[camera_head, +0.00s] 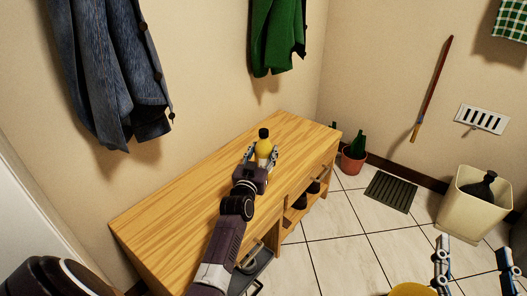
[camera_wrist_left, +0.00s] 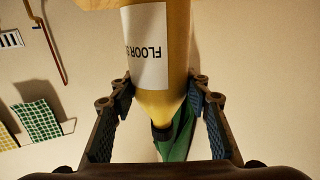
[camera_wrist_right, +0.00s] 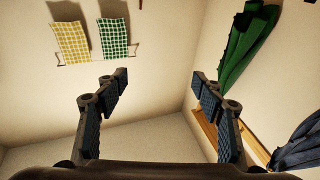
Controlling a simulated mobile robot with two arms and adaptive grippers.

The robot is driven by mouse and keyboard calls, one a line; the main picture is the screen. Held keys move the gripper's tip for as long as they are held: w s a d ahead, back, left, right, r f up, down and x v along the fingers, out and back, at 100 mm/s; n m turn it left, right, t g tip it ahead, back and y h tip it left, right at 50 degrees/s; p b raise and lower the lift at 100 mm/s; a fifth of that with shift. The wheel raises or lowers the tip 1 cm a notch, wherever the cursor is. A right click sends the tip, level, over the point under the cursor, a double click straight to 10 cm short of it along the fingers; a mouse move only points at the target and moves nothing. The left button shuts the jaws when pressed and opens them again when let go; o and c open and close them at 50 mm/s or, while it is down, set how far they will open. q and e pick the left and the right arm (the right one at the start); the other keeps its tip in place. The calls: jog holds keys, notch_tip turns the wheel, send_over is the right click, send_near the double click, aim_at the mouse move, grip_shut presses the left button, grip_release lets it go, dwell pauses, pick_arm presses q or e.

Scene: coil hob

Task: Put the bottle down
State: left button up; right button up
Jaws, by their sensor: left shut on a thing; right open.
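The bottle (camera_head: 263,147) is yellow with a black cap and is upright over the far part of the wooden cabinet top (camera_head: 190,200). My left gripper (camera_head: 262,158) is shut on it. In the left wrist view the bottle (camera_wrist_left: 178,60) has a white label with "FLOOR" on it, and the left fingers (camera_wrist_left: 160,105) press on both sides near its neck. I cannot tell whether the bottle's base touches the wood. My right gripper (camera_head: 474,262) is open and empty at the lower right, over the floor; the right wrist view also shows its fingers (camera_wrist_right: 160,95) apart.
The cabinet top around the bottle is clear. A blue jacket (camera_head: 105,70) and a green garment (camera_head: 278,35) hang above. Right of the cabinet are a potted plant (camera_head: 354,155), a dark floor mat (camera_head: 391,192) and a cream bin (camera_head: 470,205). A yellow object (camera_head: 412,289) shows at the bottom edge.

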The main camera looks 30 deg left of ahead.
jog(key=shift+r, duration=0.25)
jog(key=shift+a+r+t, duration=0.1)
jog(key=shift+r+t, duration=0.2)
jog(key=shift+r, duration=0.1)
pick_arm(q)
jog(key=shift+f, duration=0.15)
pick_arm(e)
jog(key=shift+s+r, duration=0.15)
jog(key=shift+r, duration=0.05)
pick_arm(q)
jog(key=o, duration=1.6)
jog(key=shift+o, duration=0.2)
jog(key=shift+f, duration=0.2)
jog(key=v, duration=1.2)
jog(key=shift+r, duration=0.2)
